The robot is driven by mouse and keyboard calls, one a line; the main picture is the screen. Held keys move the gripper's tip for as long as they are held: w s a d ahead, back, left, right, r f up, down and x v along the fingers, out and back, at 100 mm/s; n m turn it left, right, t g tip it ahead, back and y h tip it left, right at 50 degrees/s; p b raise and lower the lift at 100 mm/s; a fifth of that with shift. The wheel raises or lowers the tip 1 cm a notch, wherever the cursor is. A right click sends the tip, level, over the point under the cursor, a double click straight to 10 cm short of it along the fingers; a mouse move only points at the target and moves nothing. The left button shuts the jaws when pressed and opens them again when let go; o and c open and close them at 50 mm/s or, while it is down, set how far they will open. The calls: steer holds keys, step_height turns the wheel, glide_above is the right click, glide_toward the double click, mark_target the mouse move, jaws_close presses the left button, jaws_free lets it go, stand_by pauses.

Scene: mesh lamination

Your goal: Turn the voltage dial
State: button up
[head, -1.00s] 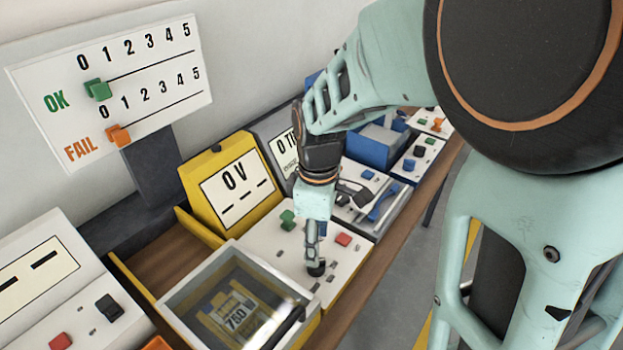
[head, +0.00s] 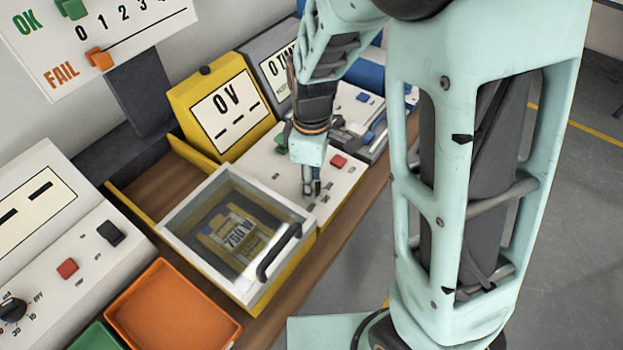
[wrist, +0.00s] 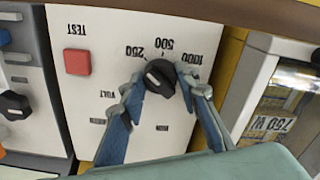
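The voltage dial (wrist: 160,77) is a black round knob with a white pointer mark, on a white panel (wrist: 115,50). The wrist view shows 250, 500 and 1000 printed upside down around it, and its pointer slants. My gripper (wrist: 160,80) has one fingertip on each side of the dial, both apparently against its edges. In the head view my gripper (head: 311,188) points down at the front of the panel (head: 265,163), and the dial is mostly hidden there. A yellow display unit (head: 222,103) behind it reads 0 V.
A red TEST button (wrist: 77,62) is on the same panel. A clear-lidded box (head: 185,222) with a black handle stands next to the panel. An orange tray (head: 172,312) and another control panel (head: 85,235) lie further left. Grey floor (head: 340,280) is in front of the bench.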

steer(key=c, duration=0.5)
steer(key=m, duration=0.5)
steer(key=m+p, duration=0.1)
steer(key=m, duration=0.8)
steer(key=shift+m+p, duration=0.3)
steer(key=shift+m, duration=0.1)
steer(key=shift+m+p, duration=0.55)
steer(key=shift+m, duration=1.95)
